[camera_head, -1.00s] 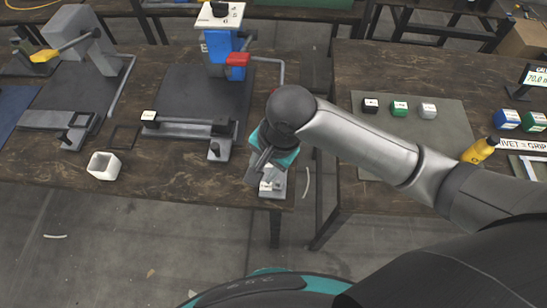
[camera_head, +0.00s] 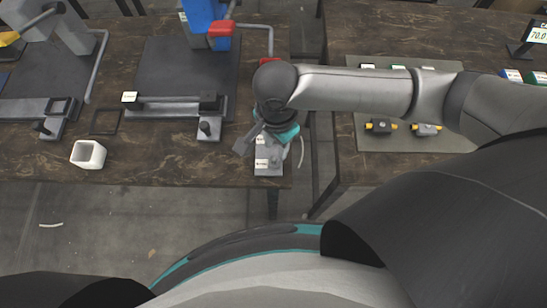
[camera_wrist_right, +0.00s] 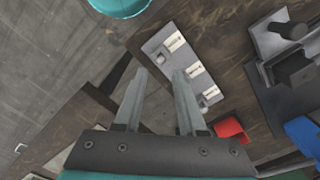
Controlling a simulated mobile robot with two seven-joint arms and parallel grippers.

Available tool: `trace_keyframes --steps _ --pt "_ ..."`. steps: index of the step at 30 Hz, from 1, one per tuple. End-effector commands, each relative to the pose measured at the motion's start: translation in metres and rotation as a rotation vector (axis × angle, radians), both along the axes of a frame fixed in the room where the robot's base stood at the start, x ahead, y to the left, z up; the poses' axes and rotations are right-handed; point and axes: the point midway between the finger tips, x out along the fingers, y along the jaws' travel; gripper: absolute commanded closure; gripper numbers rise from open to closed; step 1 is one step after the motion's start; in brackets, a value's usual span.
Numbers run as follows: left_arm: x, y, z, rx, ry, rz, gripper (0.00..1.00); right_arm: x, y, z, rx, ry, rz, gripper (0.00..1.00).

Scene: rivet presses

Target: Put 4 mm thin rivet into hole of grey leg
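A small light plate (camera_head: 268,158) with several labels stands at the right end of the left table. In the right wrist view the labelled plate (camera_wrist_right: 187,68) shows small slots; the rivets are too small to tell apart. My right gripper (camera_head: 246,144) is beside the plate, above the table. In the right wrist view its two fingers (camera_wrist_right: 160,72) are apart with nothing clear between them. Two small parts with yellow ends lie on the mat: a dark one (camera_head: 381,126) and a greyer one (camera_head: 426,129). I cannot tell which is the grey leg. My left gripper is not in view.
A press with a blue body (camera_head: 203,14) and red handle (camera_head: 221,29) stands behind a dark plate. A white square cup (camera_head: 88,154) is near the front edge. The grey-green mat (camera_head: 366,146) lies on the right table, across a gap. My right arm crosses above the mat.

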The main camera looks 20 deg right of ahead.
Motion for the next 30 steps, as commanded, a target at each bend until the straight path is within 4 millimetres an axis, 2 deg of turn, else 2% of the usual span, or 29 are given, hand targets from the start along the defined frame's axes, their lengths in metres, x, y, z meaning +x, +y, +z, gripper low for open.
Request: trace_keyframes --steps 5,13,22,23,30 --pt "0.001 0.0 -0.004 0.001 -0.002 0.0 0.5 0.0 0.001 -0.013 0.0 0.001 0.001 0.6" --pt "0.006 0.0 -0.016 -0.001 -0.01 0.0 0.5 -0.002 0.005 -0.051 -0.002 -0.001 0.001 0.6" --pt "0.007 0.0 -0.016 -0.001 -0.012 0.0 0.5 -0.002 0.005 -0.056 0.001 -0.002 0.002 0.6" --pt "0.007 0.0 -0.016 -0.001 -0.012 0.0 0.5 -0.002 0.005 -0.056 0.001 -0.002 0.002 0.61" --pt "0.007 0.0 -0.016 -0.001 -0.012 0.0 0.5 -0.002 0.005 -0.055 0.001 -0.002 0.002 0.88"
